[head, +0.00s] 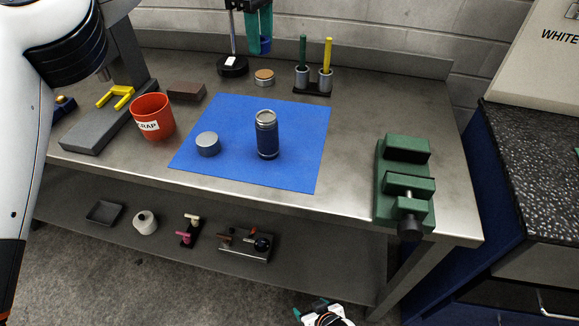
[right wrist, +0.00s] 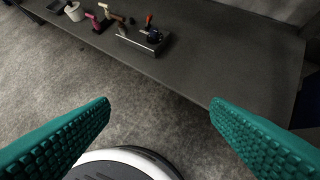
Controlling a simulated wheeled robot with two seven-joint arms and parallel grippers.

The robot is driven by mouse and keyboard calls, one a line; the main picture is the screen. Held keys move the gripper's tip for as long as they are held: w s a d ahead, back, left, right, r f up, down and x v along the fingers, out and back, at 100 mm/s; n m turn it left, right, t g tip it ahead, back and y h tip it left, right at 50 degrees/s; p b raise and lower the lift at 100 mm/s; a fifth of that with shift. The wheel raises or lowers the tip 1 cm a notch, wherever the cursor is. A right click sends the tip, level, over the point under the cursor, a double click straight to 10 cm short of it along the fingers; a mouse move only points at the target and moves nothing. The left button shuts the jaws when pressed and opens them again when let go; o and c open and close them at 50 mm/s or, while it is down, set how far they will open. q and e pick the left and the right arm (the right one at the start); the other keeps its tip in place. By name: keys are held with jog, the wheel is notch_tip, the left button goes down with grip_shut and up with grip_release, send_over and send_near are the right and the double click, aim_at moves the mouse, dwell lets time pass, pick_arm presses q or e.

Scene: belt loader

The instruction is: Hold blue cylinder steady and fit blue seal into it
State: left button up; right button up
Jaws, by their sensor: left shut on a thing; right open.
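The blue cylinder (head: 268,142) stands upright on the blue mat, dark blue with a grey metal top; no gripper touches it. My left gripper (head: 261,44) is at the top of the head view, beyond the cylinder, its teal fingers pointing down. It is shut on a small blue piece (head: 265,44), which looks like the blue seal; the fingers partly hide it. My right gripper (head: 320,308) is at the bottom of the head view, low in front of the bench. In the right wrist view its teal fingers (right wrist: 160,102) are wide apart and empty.
On the blue mat (head: 300,172) sits a grey round piece (head: 207,144). A red scrap bin (head: 153,124) stands left, a green vise (head: 404,180) right. A holder with green and yellow tools (head: 313,88) stands behind. A lower shelf (head: 330,250) holds small items.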

jog(key=w+a+r+t+y, duration=0.15)
jog(key=w+a+r, duration=0.3)
jog(key=r, duration=0.45)
jog(key=w+a+r+t+y, duration=0.1)
jog(key=w+a+r+t, duration=0.1)
jog(key=w+a+r, duration=0.45)
jog(key=s+a+r+t+y, duration=0.1)
jog(key=a+r+t+y, duration=0.1)
jog(key=r, duration=1)
jog(key=s+a+r+t+y, duration=0.1)
jog(key=a+r+y, duration=0.1)
jog(key=r, duration=1)
jog(key=n+t+h, duration=0.1)
jog(key=t+h, duration=0.2)
send_near(272, 141)
jog(key=shift+w+a+f, duration=0.1)
jog(key=shift+w+a, duration=0.15)
jog(key=shift+a, duration=0.2)
jog(key=shift+w+d, duration=0.15)
jog(key=shift+w, duration=0.45)
jog(key=x, duration=1.1)
jog(key=c, duration=1.5)
